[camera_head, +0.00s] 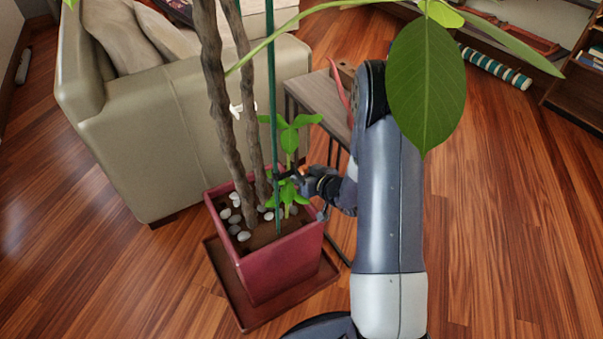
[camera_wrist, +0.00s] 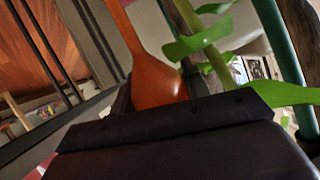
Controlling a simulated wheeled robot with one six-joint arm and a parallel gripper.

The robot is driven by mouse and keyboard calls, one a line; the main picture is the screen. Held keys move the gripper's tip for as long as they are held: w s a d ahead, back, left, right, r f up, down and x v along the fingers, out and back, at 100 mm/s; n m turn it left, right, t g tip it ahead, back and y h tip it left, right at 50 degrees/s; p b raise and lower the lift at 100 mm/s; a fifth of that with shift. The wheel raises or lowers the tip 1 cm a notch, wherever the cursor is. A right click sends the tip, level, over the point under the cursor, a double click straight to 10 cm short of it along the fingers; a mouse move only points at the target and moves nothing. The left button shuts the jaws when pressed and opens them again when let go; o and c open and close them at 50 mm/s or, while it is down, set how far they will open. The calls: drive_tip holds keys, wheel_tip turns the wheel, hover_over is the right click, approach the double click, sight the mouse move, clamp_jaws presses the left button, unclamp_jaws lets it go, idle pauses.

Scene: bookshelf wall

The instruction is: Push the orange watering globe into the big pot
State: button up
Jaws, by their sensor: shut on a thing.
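The orange watering globe (camera_wrist: 155,82) shows in the wrist view as a rounded bulb with a narrow neck running to the top edge. Its lower part is hidden behind the dark body of my gripper (camera_wrist: 170,115). In the head view I cannot make the globe out at my gripper. The big pot (camera_head: 283,262) is dark red and square, with soil, pale stones, trunks and a green stake. My gripper (camera_head: 299,179) is at the pot's right side, among small green leaves above the soil. It is shut on the globe.
The pot stands in a red tray (camera_head: 228,285) on the wood floor. A grey side table (camera_head: 318,97) stands close behind the pot, and a beige armchair (camera_head: 165,130) behind left. A big leaf (camera_head: 425,85) hangs before my arm. Floor at right is clear.

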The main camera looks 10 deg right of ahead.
wheel_tip(320, 180, down, 6)
drive_tip(key=b, duration=0.4)
drive_tip(key=shift+b, duration=0.35)
drive_tip(key=shift+f+b, duration=0.1)
drive_tip(key=shift+b, duration=0.25)
idle(1.2)
drive_tip(key=shift+f, duration=0.15)
idle(0.3)
drive_tip(key=shift+f+b, duration=3.45)
drive_tip(key=shift+f, duration=0.35)
drive_tip(key=shift+r, duration=0.1)
